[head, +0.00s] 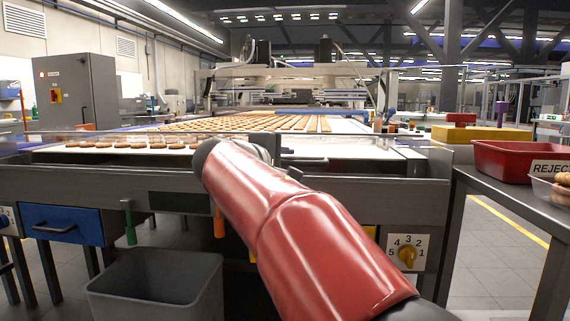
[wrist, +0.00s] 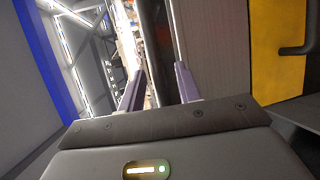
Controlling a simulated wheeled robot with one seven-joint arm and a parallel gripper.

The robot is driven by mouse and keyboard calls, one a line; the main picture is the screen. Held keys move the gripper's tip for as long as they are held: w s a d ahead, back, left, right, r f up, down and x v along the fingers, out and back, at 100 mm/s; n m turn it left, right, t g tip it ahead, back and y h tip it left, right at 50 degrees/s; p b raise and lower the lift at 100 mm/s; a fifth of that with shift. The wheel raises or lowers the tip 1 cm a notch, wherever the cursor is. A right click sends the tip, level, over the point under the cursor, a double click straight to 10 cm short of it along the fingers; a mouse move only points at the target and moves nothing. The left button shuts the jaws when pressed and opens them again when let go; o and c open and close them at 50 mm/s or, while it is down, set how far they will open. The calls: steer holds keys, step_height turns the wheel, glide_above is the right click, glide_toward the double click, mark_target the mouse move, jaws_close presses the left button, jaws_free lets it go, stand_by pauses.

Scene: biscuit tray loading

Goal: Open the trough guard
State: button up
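A clear panel (head: 345,146), which looks like the trough guard, runs along the front of the biscuit belt in the head view. A grey bar (head: 303,161) like a handle shows just right of my arm's end.
Biscuits (head: 130,145) lie on the belt behind the panel. A blue drawer (head: 65,225) and a dial (head: 407,254) are on the machine front. A grey bin (head: 155,290) stands below. A red tray (head: 515,160) sits on the right table. The wrist view shows a yellow panel (wrist: 275,60) with a dark handle.

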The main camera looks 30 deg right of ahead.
jaws_close()
stand_by(0.4)
